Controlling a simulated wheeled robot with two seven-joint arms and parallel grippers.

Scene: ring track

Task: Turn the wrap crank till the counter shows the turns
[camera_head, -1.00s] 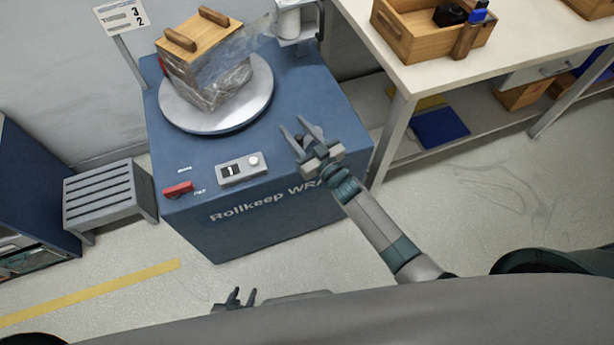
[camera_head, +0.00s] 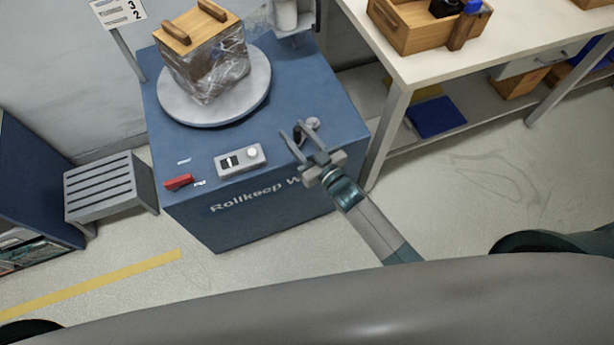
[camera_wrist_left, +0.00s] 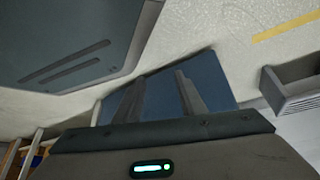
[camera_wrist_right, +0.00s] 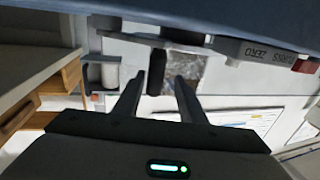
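The blue wrapping machine (camera_head: 290,85) has a round grey turntable (camera_head: 258,98) with a wooden crate (camera_head: 200,68) partly covered in clear film. The counter (camera_head: 241,161) is a grey box with a small window and a round white button; its digits are too small to read. The crank hub (camera_head: 312,123) is at the right of the top. Its dark handle (camera_wrist_right: 157,72) stands between the fingers of my open right gripper (camera_head: 292,134); I cannot tell whether they touch it. My left gripper (camera_wrist_left: 160,88) is open and empty, outside the head view.
A red switch (camera_head: 179,182) is left of the counter. A sign (camera_head: 122,11) on a post shows 3 and 2. A grey slatted step (camera_head: 100,187) stands left. A white table (camera_head: 440,58) with a wooden tote (camera_head: 400,32) stands right. Open floor lies in front.

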